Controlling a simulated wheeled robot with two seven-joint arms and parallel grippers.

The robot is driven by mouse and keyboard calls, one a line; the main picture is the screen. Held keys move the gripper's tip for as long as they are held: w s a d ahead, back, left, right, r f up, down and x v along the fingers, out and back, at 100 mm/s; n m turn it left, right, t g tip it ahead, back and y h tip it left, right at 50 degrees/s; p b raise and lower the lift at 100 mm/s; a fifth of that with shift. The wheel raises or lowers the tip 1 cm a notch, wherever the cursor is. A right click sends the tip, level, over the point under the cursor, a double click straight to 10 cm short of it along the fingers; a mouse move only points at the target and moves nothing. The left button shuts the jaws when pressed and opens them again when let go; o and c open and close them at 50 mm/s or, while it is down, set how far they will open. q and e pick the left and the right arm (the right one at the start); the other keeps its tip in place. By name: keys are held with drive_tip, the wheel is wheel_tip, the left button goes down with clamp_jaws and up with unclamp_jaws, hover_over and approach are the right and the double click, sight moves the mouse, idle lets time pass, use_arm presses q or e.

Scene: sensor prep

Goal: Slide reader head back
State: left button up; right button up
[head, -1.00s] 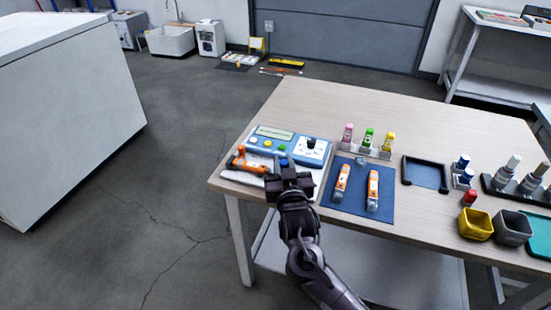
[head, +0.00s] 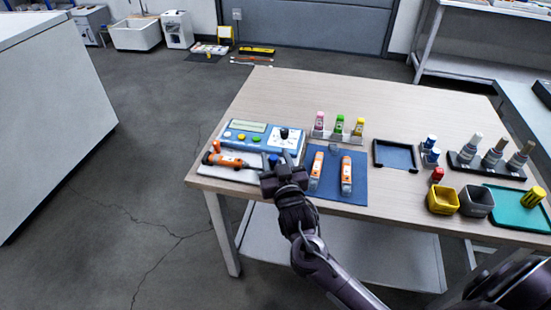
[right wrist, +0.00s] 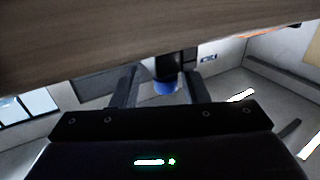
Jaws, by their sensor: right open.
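The blue-and-white reader console (head: 262,137) stands at the table's left end, with a small screen, coloured buttons and a black knob (head: 284,133). A pale tray with an orange-handled tool (head: 226,160) lies at its front. A small blue-capped part (head: 273,159) is beside the tool; which part is the reader head I cannot tell for sure. My right gripper (head: 276,165) is open at the console's front edge, its fingers either side of the blue cap. In the right wrist view a dark post with a blue end (right wrist: 165,86) shows between the open fingers, with no clear contact. My left gripper is out of view.
A blue mat (head: 330,188) with two orange-and-white tools lies just right of my gripper. Behind it stands a rack of small bottles (head: 338,130). A black frame (head: 395,155), yellow cup (head: 442,200) and grey cup (head: 476,202) stand farther right. The table's back is clear.

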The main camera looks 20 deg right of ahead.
drive_tip(key=shift+a, duration=0.1)
drive_tip(key=s, duration=0.5)
drive_tip(key=s+a, duration=0.1)
drive_tip(key=s, duration=0.1)
drive_tip(key=shift+s, duration=0.4)
